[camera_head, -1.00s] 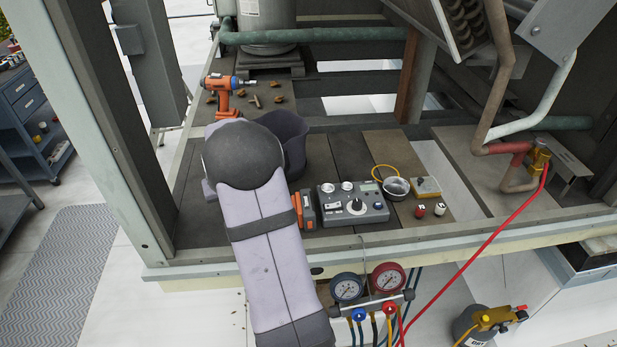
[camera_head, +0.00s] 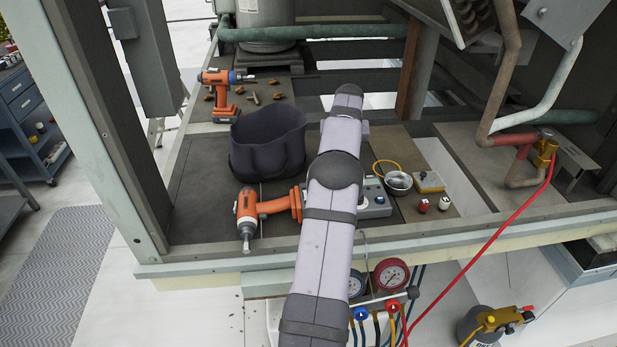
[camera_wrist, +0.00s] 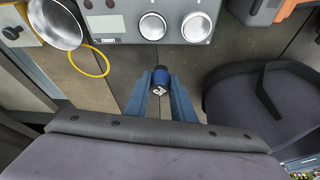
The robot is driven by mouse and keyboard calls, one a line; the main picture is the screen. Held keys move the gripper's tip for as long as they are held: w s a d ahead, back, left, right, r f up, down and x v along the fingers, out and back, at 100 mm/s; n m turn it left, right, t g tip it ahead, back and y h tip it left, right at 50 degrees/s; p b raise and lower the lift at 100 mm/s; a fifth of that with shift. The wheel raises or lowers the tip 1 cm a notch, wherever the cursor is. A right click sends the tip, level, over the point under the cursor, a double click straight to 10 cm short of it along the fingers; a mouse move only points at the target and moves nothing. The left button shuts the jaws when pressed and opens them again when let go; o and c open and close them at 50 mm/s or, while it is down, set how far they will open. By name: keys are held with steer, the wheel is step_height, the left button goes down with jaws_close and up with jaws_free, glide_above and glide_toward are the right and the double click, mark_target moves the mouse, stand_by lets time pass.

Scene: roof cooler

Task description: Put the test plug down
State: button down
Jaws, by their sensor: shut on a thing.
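In the wrist view my gripper (camera_wrist: 161,90) has its two blue fingers closed on a small dark blue, round-ended piece, which I take to be the test plug (camera_wrist: 161,75). A pale, marked end of it shows between the fingers. It is over the dark deck boards, on the near side of the grey meter box (camera_wrist: 165,22) in that view. I cannot tell whether it touches the boards. In the head view my arm hides the gripper and the plug. My arm also covers much of the meter box (camera_head: 376,204) there.
A black bag (camera_head: 266,145) stands open left of my arm. An orange driver (camera_head: 262,208) lies before it; another orange tool (camera_head: 220,95) stands behind. A metal bowl (camera_head: 397,182), yellow ring (camera_head: 384,166) and red cap (camera_head: 423,205) are right. Boards between bag and arm look clear.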

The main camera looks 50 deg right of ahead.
steer(key=s+d, duration=0.3)
steer(key=s, duration=0.1)
steer(key=w+a+p, duration=0.1)
steer(key=w+a, duration=0.3)
steer(key=w+a+f+p, duration=0.1)
steer(key=w+a+p, duration=0.1)
steer(key=w+a, duration=0.3)
steer(key=w+a+f+p, duration=0.1)
steer(key=w+a, duration=0.4)
steer(key=shift+a+p, duration=0.1)
steer(key=shift+p, duration=0.3)
steer(key=shift+f, duration=0.5)
steer(key=shift+f+p, duration=1.05)
steer(key=shift+f, duration=0.5)
steer(key=shift+w+f+p, duration=0.15)
steer(key=shift+f+p, duration=0.15)
steer(key=shift+p, duration=0.1)
steer(key=shift+a+f, duration=0.1)
